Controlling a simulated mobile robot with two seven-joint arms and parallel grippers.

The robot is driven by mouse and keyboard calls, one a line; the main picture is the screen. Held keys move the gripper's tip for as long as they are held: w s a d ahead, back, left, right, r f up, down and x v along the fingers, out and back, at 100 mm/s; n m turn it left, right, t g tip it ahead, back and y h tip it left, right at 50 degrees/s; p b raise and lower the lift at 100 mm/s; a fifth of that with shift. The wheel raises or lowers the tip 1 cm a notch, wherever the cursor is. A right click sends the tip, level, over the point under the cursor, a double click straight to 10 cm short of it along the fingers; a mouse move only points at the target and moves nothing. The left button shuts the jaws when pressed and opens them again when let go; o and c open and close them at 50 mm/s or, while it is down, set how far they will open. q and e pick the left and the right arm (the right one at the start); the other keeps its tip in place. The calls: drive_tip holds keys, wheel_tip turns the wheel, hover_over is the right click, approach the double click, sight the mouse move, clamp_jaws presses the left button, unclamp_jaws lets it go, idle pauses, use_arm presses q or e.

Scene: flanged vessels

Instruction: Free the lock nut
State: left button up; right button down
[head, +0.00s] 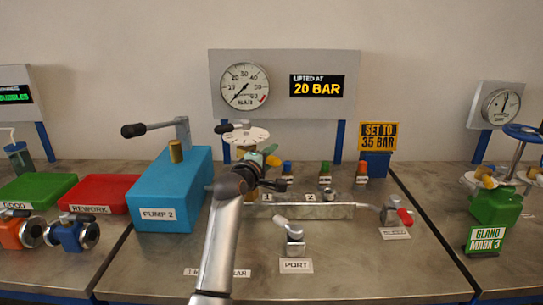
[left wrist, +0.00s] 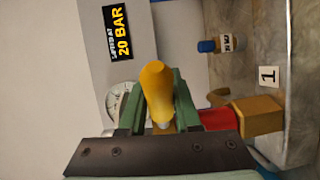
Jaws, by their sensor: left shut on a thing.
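My left gripper (head: 267,157) is at the valve behind the bench's middle, just below a white round disc (head: 246,135). In the left wrist view its green fingers (left wrist: 158,88) are shut on a yellow handle (left wrist: 157,85), one finger on each side. A red part (left wrist: 218,118) and a brass block (left wrist: 259,115) lie beside the fingers in that view. I cannot tell which part is the lock nut; the gripper and arm hide much of the valve in the head view. My right gripper is not in view.
A blue pump box (head: 168,195) with a black-gripped lever stands left. A gauge (head: 244,87) and a "20 BAR" display (head: 317,86) are on the panel behind. Small capped fittings, a port valve (head: 295,236) and a red-handled valve (head: 398,215) stand right. The front bench is mostly clear.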

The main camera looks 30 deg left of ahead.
use_arm(q)
clamp_jaws()
idle(0.8)
